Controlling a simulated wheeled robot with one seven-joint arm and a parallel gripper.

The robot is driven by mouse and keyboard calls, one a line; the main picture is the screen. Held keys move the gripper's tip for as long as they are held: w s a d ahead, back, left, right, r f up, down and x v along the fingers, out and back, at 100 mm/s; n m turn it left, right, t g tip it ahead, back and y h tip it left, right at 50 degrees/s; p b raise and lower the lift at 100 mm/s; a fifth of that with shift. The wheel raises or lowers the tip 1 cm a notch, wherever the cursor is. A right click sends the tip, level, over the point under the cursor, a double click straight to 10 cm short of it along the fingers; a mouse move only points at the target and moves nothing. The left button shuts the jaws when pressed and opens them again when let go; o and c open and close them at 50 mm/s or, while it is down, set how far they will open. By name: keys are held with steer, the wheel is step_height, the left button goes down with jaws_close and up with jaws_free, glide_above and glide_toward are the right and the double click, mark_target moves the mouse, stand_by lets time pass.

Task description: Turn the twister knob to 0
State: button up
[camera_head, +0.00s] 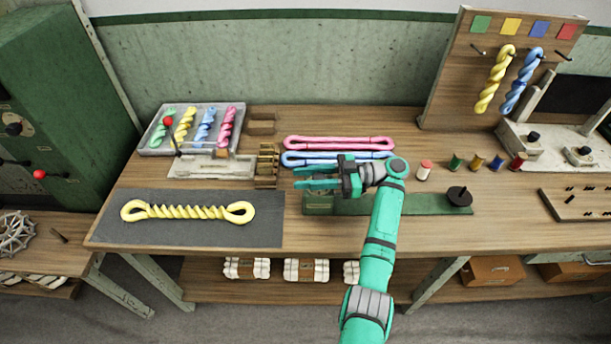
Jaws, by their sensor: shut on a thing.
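My gripper (312,177) is above the left end of a long green base (402,205) on the bench, fingers toward the left. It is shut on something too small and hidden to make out. A black round disc with a small peg (459,196) sits on the right end of the base, apart from my gripper. I cannot tell which part is the twister knob. Black knobs also show on the pale units at the right, one of them on the left unit (532,136). No dial marks or 0 are readable.
Pink (340,143) and blue (300,158) skeins lie just behind my gripper. A yellow twisted skein lies on a dark mat (262,228). A grey tray (150,150) of skeins is at the back left. Several thread spools, including a red one (425,171), stand at the right.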

steer(key=shift+s+f+n+g, duration=0.1)
steer(key=shift+s+n+g, duration=0.1)
steer(key=shift+n+g, duration=0.4)
steer(key=shift+s+n+g, duration=0.15)
steer(key=shift+n+g, duration=0.15)
steer(key=shift+g, duration=0.5)
steer(key=shift+s+f+n+g+h, duration=0.1)
steer(key=shift+s+n+g+h, duration=0.2)
steer(key=shift+g, duration=0.4)
steer(key=o, duration=1)
steer(key=shift+o, duration=0.2)
steer(key=shift+w, duration=0.1)
steer(key=shift+w, duration=0.1)
